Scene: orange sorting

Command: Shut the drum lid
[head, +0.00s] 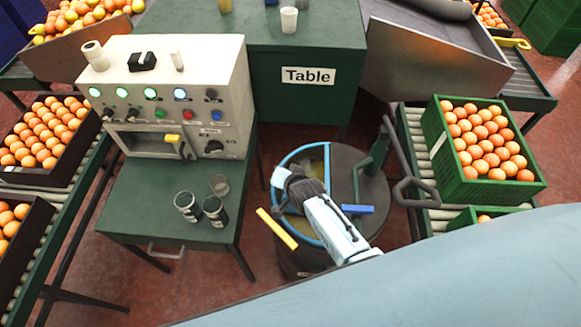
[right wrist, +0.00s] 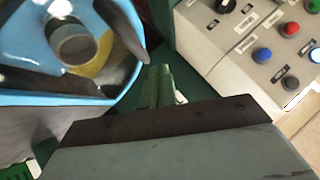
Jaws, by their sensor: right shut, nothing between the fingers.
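The drum (head: 309,262) stands on the floor in front of the green table. A blue rim (head: 298,152) frames its open left half, with a yellowish inside. A dark flat cover (head: 345,165) lies over the right half; I cannot tell whether it is the lid or a fixed top. My right gripper (head: 284,185) is over the open half's left side, its fingers mostly hidden in the head view. In the right wrist view the fingers (right wrist: 160,76) are shut and empty, beside the blue rim (right wrist: 128,92). My left gripper is not in view.
A control box (head: 172,100) and several dark cups (head: 214,210) stand on a green side table (head: 150,225) left of the drum. A green crate of oranges (head: 495,185) sits on the right conveyor.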

